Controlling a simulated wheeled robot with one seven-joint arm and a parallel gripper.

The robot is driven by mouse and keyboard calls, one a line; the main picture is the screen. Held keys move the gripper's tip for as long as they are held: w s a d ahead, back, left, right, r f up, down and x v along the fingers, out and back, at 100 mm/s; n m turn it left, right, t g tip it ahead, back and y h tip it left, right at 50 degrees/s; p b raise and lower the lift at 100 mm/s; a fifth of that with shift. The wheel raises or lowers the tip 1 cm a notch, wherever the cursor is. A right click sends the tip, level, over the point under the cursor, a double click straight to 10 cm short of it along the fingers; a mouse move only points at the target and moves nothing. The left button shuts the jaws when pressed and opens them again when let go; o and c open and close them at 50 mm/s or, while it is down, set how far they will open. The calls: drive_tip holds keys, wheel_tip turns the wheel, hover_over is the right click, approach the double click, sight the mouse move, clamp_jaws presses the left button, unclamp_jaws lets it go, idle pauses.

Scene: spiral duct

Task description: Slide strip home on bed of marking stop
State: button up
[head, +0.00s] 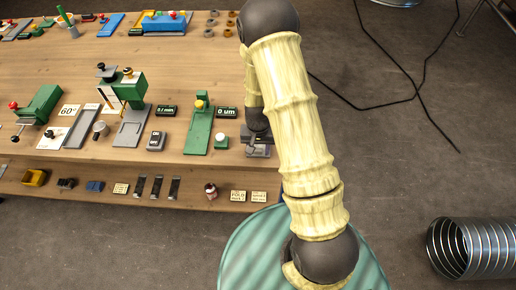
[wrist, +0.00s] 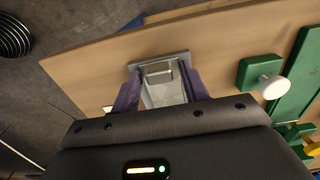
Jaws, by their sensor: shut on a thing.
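My gripper (wrist: 160,75) is over the right end of the bench; its two purple fingers are closed on a flat light-grey metal piece (wrist: 163,95), which looks like the strip. Just beyond the fingertips is a grey metal block with a raised lip (wrist: 160,59), probably the marking stop. I cannot tell where strip ends and bed begins, or whether they touch. In the head view my gripper (head: 257,135) is partly behind my arm, and a grey plate (head: 259,151) shows below it at the bench edge.
A green block with a white knob (wrist: 272,86) stands close to the right of the fingers, beside a long green gauge (head: 200,125). A small display (head: 227,112) is behind. Dark strips (head: 157,186) and cards (head: 238,196) lie on the lower shelf.

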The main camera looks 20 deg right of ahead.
drive_tip(key=shift+w+d+f, duration=0.1)
drive_tip(key=shift+w+d, duration=0.15)
drive_tip(key=shift+w, duration=0.45)
drive_tip(key=shift+w+d+r, duration=0.1)
drive_tip(key=shift+w+d, duration=0.1)
drive_tip(key=shift+w, duration=0.45)
drive_tip(key=shift+w+d+f, duration=0.1)
drive_tip(key=shift+w+d, duration=0.15)
drive_tip(key=shift+w, duration=0.45)
drive_tip(key=shift+w+d+f, duration=0.1)
drive_tip(key=shift+w+f, duration=0.05)
drive_tip(key=shift+w, duration=0.1)
drive_tip(key=o, duration=1.7)
drive_tip(key=shift+c, duration=0.2)
drive_tip(key=shift+r+p, duration=2.35)
drive_tip(key=shift+r, duration=1.2)
